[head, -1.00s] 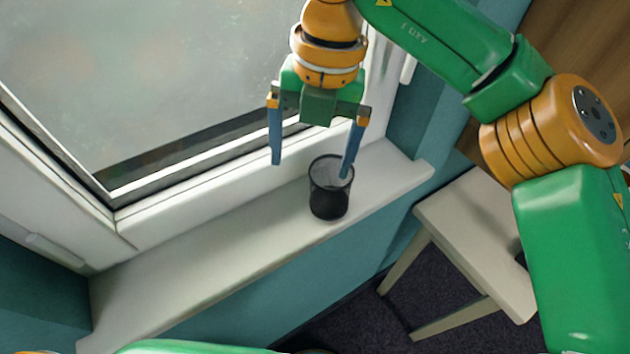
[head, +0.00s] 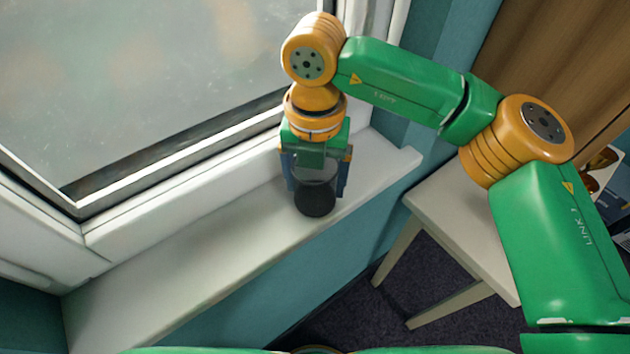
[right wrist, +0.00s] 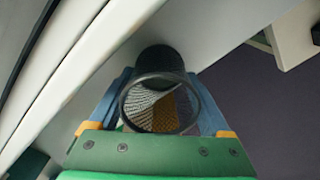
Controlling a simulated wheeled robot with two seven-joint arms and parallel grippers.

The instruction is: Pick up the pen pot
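The pen pot (head: 316,197) is a black mesh cup with an open round top. It stands upright on the white window sill (head: 220,232), near its front edge. My right gripper (head: 316,185) comes down over it from above. Its blue fingers lie on both sides of the pot, close against it, and look shut on it. In the right wrist view, the pot's round rim (right wrist: 160,76) fills the space between the fingers. The pot looks empty. My left gripper is not in view.
The window frame and glass (head: 150,80) rise just behind the sill. A pale table (head: 465,225) stands to the right, below the sill, with some items at its far right. The sill to the left of the pot is clear.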

